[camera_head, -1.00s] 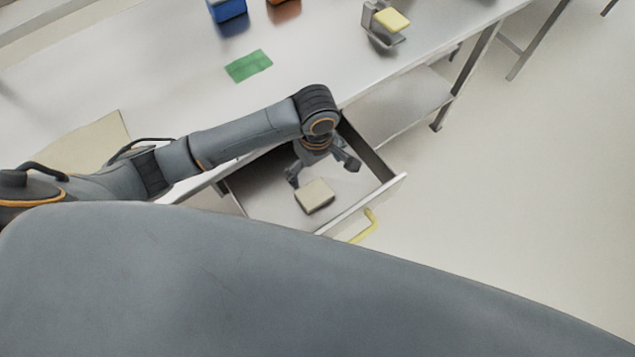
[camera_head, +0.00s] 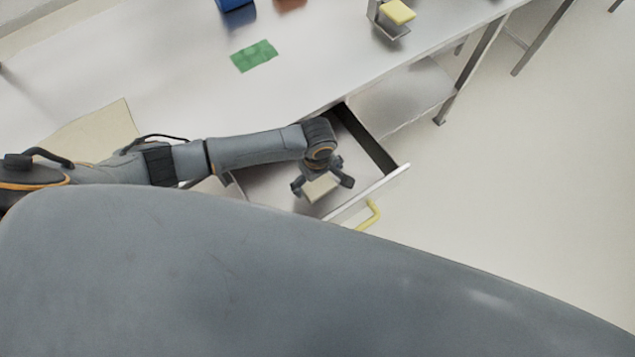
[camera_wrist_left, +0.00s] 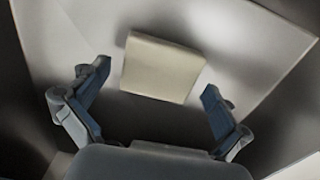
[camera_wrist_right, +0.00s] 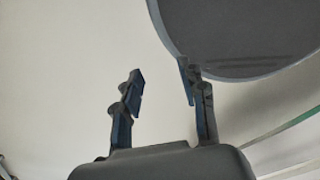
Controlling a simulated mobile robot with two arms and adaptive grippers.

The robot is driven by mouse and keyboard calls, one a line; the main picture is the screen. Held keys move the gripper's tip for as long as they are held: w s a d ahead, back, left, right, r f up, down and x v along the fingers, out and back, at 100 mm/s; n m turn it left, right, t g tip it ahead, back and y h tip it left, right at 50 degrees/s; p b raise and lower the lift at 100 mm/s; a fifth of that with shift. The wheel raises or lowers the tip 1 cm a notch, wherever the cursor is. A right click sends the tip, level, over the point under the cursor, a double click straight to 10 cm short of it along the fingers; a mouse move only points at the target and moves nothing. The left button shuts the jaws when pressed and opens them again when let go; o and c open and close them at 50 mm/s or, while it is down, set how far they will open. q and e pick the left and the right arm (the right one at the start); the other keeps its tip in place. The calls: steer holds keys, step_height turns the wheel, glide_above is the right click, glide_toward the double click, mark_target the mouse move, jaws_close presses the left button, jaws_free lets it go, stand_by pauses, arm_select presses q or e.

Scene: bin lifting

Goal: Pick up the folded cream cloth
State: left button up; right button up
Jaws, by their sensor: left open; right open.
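The folded cream cloth (camera_head: 321,188) lies in the open drawer (camera_head: 270,187) as a small flat block. It shows fully in the left wrist view (camera_wrist_left: 161,68), on the bare drawer floor. My left gripper (camera_head: 322,186) is over the cloth inside the drawer, pointing down. In the left wrist view my left gripper (camera_wrist_left: 155,92) is open, with one finger on each side of the cloth and gaps between. Part of the cloth is hidden by the gripper in the head view. My right gripper (camera_wrist_right: 160,88) is open and empty, seen only in the right wrist view.
The drawer's front has a yellow handle (camera_head: 370,216). The metal table (camera_head: 180,85) carries a green cloth (camera_head: 254,56), a blue bin (camera_head: 236,5) and a stand with a yellow pad (camera_head: 399,12). The drawer walls stand close around my left gripper. Open floor lies to the right.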

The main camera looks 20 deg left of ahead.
mark_target(317, 183)
arm_select(q)
steer(key=c, duration=0.8)
steer(key=shift+s, duration=0.15)
steer(key=shift+c, duration=0.3)
steer(key=shift+r, duration=0.2)
steer(key=shift+c, duration=0.6)
step_height(317, 183, up, 2)
steer(key=shift+r, duration=0.2)
jaws_close()
step_height(317, 183, up, 7)
steer(key=shift+r, duration=0.15)
steer(key=c, duration=1.1)
jaws_free()
